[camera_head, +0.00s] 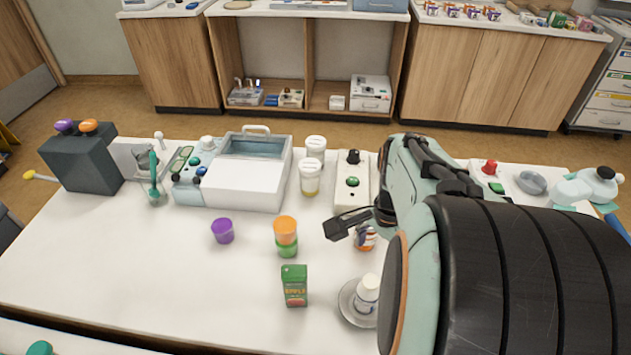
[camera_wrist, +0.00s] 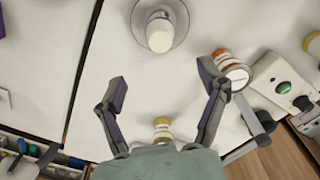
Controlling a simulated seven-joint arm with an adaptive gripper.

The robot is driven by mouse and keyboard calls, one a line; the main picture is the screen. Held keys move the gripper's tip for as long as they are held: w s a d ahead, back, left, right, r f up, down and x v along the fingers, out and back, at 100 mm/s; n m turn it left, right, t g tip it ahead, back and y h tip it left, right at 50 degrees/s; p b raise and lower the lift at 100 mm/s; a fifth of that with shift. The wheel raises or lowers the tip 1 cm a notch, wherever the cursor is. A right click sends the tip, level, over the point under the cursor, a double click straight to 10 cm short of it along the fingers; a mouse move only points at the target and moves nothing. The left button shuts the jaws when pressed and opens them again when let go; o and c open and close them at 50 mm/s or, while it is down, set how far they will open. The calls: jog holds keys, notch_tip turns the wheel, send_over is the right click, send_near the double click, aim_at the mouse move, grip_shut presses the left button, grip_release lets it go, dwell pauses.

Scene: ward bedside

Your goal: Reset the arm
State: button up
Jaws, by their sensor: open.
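My gripper (camera_wrist: 166,94) is open, with nothing between its fingers in the wrist view. In the head view one finger of my gripper (camera_head: 340,230) shows above the table, beside the orange-and-white bottle, and my arm hides the rest. The orange-and-white bottle (camera_head: 366,240) also shows in the wrist view (camera_wrist: 231,68), close to the right finger; I cannot tell whether they touch.
On the white table (camera_head: 150,290) stand a purple cup (camera_head: 222,231), stacked orange and green cups (camera_head: 286,236), a green juice box (camera_head: 294,285) and a white-lidded box (camera_head: 240,178). A panel with a green button (camera_head: 352,190) is behind my gripper. The table's front left is clear.

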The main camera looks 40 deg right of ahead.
dwell(0.5)
jog(key=w+a+r+n+t, duration=0.1)
jog(key=w+a+r+n, duration=0.2)
jog(key=a, duration=0.4)
jog(key=w+a+r+n+t, duration=0.1)
jog(key=w+a+n, duration=0.1)
jog(key=a+n, duration=0.3)
jog(key=s+a+f+n+g, duration=0.1)
jog(key=s+a+n+g, duration=0.1)
jog(key=s+a+n, duration=0.7)
jog(key=shift+a+f+n+y, duration=0.25)
jog(key=shift+n+y, duration=0.15)
jog(key=shift+n, duration=0.3)
jog(key=o, duration=0.5)
jog(key=shift+s+n, duration=0.2)
jog(key=shift+n, duration=0.1)
